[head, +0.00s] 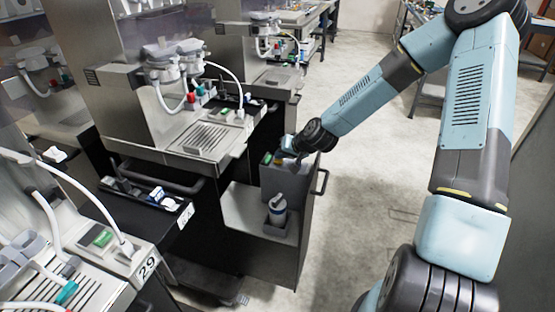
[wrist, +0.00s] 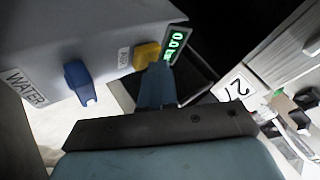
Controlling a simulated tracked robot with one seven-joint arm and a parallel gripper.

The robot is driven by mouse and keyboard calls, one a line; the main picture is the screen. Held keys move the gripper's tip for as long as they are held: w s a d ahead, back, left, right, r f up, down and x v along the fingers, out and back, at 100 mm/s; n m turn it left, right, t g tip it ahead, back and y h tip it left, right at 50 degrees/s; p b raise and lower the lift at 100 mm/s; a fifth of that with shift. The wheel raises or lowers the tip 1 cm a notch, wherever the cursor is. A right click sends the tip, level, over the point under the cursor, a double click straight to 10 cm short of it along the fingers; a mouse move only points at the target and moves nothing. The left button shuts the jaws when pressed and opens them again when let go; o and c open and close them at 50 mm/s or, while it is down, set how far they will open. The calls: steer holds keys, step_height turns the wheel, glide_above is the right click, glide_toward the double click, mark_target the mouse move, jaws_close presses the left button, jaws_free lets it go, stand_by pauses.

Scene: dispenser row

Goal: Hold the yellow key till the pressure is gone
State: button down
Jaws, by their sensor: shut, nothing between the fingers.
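The yellow key (wrist: 147,55) is on the front of a grey box, beside a small "PUSH" label (wrist: 124,58). My gripper (wrist: 157,68) is shut and empty, its blue-grey tips right at the key's lower edge in the wrist view. I cannot tell whether they press it. A small display (wrist: 174,44) with lit green digits sits just right of the key, partly behind the fingertips; the digits are hard to read.
A blue tap (wrist: 80,83) sticks out left of the key, near a "WATER" label (wrist: 27,85). The floor to the right is clear.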

mark_target(281, 161)
stand_by(0.4)
steer(key=shift+r, duration=0.95)
steer(key=shift+r, duration=2.5)
steer(key=shift+s, duration=0.1)
